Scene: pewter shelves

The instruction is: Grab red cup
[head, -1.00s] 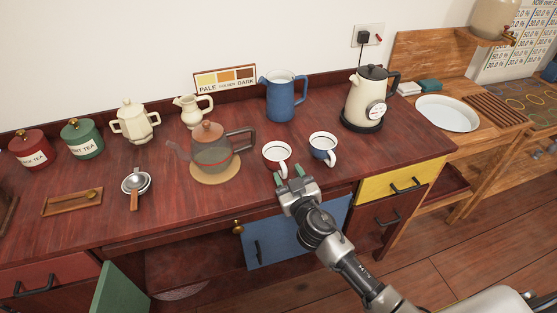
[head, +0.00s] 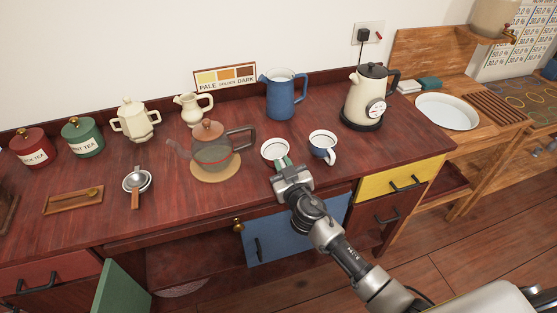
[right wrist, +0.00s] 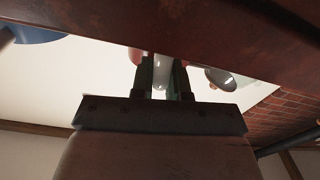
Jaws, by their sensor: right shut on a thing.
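The red cup (head: 274,149), with a white rim and inside, stands upright near the front edge of the dark red counter. My right gripper (head: 284,163) is at the cup's near side, shut on its handle; the gripper hides much of the red outside. In the right wrist view, the fingers (right wrist: 164,78) are close together with the white handle (right wrist: 160,68) between them. My left gripper is not in view.
A blue cup (head: 323,147) stands close to the right of the red cup. A glass teapot (head: 211,152) sits on a round mat to the left. A blue pitcher (head: 283,96) and a cream kettle (head: 364,100) stand behind. Below, the blue drawer (head: 285,236) sticks out.

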